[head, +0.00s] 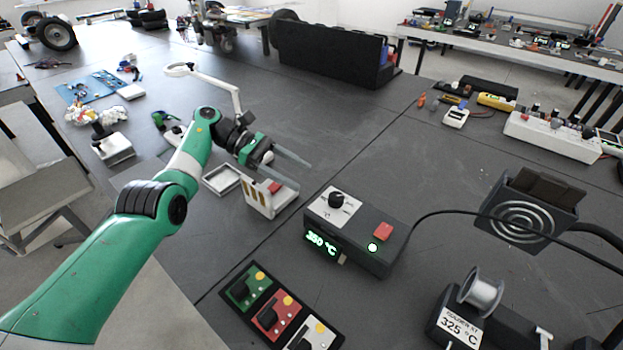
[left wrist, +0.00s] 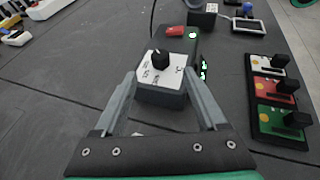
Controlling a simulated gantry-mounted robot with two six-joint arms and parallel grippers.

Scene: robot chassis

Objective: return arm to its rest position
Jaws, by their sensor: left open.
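My left arm, green and black, comes in from the left in the head view. Its left gripper (head: 291,169) is open and empty, held above the table near a small white box with a red part (head: 271,196). In the left wrist view the two fingers of the gripper (left wrist: 164,88) stand apart on either side of the white dial face of a dark control box (left wrist: 172,94). The same control box (head: 357,231) shows a green "350 °C" display, a black knob and a red switch in the head view. My right gripper is not in view.
A panel of green, red and white switches (head: 281,311) lies in front. A solder spool holder (head: 462,325) and a fan unit (head: 529,205) stand at right. A white lamp arm (head: 211,80) rises behind my left arm.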

